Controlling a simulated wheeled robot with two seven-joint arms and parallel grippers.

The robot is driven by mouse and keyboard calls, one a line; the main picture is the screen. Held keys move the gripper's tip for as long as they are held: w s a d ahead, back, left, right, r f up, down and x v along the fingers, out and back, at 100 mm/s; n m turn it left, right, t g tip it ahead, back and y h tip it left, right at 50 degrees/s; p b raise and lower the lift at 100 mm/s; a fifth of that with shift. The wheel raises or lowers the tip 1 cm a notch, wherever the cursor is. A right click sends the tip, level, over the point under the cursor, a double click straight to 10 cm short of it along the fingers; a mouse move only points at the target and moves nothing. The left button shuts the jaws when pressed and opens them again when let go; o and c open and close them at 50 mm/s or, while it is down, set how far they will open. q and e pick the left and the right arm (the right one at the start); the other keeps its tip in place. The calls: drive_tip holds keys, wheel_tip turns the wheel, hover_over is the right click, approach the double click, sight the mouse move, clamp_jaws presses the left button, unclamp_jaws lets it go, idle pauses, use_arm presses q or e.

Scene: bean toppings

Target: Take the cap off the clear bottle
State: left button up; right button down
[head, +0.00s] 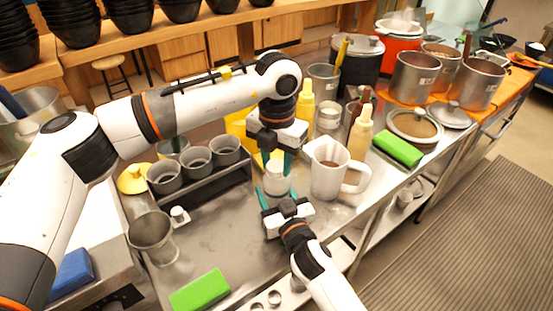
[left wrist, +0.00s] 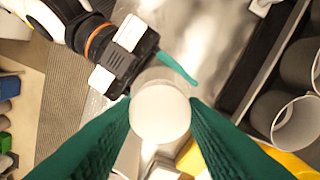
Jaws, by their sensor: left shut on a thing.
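The clear bottle (head: 277,184) stands on the steel counter, with a round white cap (left wrist: 160,113) on top. My left gripper (head: 277,161) comes down from above and is shut on the cap; in the left wrist view its green fingers (left wrist: 161,104) lie on both sides of it. My right gripper (head: 278,193) is low at the near side of the bottle, its teal fingers toward the bottle body. In the left wrist view one right finger shows beside the bottle; the other is hidden, so its grip is unclear.
A white pitcher (head: 328,172) stands close right of the bottle. A rack with grey cups (head: 196,160) is to the left, a metal cup (head: 152,236) at the near left. Sauce bottles (head: 360,132) stand behind. A green block (head: 200,291) lies at the near edge.

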use_arm(q)
drive_tip(key=n, duration=0.4)
drive_tip(key=shift+n, duration=0.3)
drive_tip(key=n, duration=0.8)
drive_tip(key=shift+n, duration=0.4)
drive_tip(key=n, duration=0.4)
drive_tip(key=shift+n, duration=0.3)
drive_tip(key=shift+r, duration=0.25)
drive_tip(key=shift+r, duration=0.9)
